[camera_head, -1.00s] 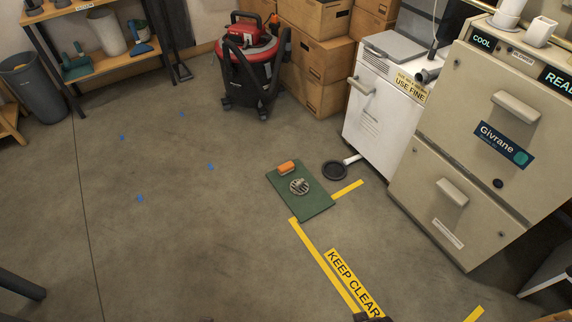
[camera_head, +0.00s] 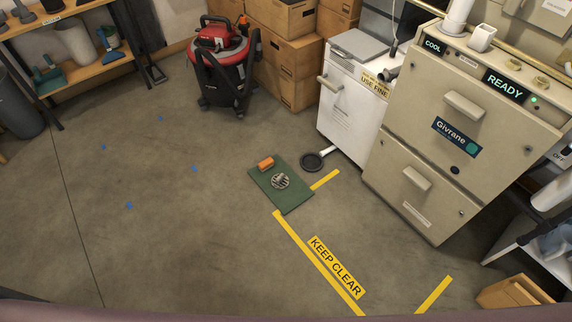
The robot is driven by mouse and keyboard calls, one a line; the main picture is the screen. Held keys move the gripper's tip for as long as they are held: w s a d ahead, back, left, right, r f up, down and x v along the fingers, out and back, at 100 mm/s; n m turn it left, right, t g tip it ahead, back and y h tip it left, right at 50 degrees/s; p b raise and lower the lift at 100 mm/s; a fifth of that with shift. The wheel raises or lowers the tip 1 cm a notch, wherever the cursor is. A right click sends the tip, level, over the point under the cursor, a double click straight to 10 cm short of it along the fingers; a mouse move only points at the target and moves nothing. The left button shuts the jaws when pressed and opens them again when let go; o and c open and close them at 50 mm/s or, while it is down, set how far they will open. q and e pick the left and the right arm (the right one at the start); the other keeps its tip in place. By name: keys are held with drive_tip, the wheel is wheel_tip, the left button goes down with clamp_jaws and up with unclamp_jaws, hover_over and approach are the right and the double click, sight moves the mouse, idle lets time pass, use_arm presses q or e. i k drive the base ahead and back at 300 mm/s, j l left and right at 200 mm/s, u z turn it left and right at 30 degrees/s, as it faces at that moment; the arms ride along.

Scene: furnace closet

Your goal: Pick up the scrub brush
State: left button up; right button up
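A green mat (camera_head: 270,200) lies on the floor in the middle of the head view. A small orange block-like object (camera_head: 266,163) is at its far end; it may be the scrub brush, but it is too small to tell. A round grey slotted metal piece (camera_head: 280,181) sits beside it on the mat. A teal dustpan or brush-like item (camera_head: 47,78) stands on the shelf at the upper left, too small to name surely. Neither of my grippers is in view.
A red and black vacuum (camera_head: 222,65) stands by stacked cardboard boxes (camera_head: 284,55). A white cabinet (camera_head: 346,105) and beige furnace (camera_head: 460,130) bound the right. A black round pan-like item (camera_head: 311,162) lies near the mat. Open floor (camera_head: 160,240) spreads left, with yellow tape at right.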

sight(266, 163)
drive_tip(key=i+j+z, duration=0.2)
drive_tip(key=z, duration=0.2)
drive_tip(key=i+j+z, duration=0.2)
drive_tip(key=z, duration=0.25)
drive_tip(key=i+j+z, duration=0.1)
drive_tip(key=j+z, duration=0.3)
